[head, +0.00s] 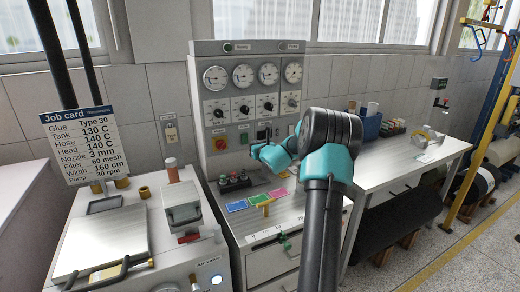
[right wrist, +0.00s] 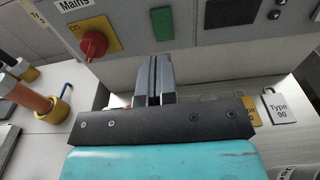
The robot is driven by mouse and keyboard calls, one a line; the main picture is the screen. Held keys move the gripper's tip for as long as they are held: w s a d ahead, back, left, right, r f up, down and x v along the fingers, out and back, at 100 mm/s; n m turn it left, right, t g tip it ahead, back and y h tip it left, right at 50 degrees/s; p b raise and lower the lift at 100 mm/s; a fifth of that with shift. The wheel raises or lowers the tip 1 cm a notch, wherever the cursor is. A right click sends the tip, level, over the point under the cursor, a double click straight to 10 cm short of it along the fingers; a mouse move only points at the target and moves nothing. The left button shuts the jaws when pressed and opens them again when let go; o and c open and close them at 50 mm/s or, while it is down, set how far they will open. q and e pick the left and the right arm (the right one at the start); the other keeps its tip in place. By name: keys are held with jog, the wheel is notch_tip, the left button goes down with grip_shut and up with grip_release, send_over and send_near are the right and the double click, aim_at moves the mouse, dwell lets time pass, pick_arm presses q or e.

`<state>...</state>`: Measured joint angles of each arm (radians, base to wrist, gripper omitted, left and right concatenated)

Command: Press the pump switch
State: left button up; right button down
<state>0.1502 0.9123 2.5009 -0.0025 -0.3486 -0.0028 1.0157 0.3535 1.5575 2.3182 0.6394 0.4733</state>
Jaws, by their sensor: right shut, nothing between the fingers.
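The grey control cabinet (head: 232,105) stands against the tiled wall. I cannot tell which control is the pump switch. My right gripper (right wrist: 154,62) is shut and empty, pointing at the panel, with its tips just below the green rectangle in the picture. In the head view my right wrist is in front of the lower panel and hides part of it. My left gripper is not in view.
A job card (head: 85,140) stands at the left above the glue machine (head: 100,240). A white table (head: 385,158) extends right.

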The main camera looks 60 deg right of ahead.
jog(key=v, duration=0.4)
dwell(0.4)
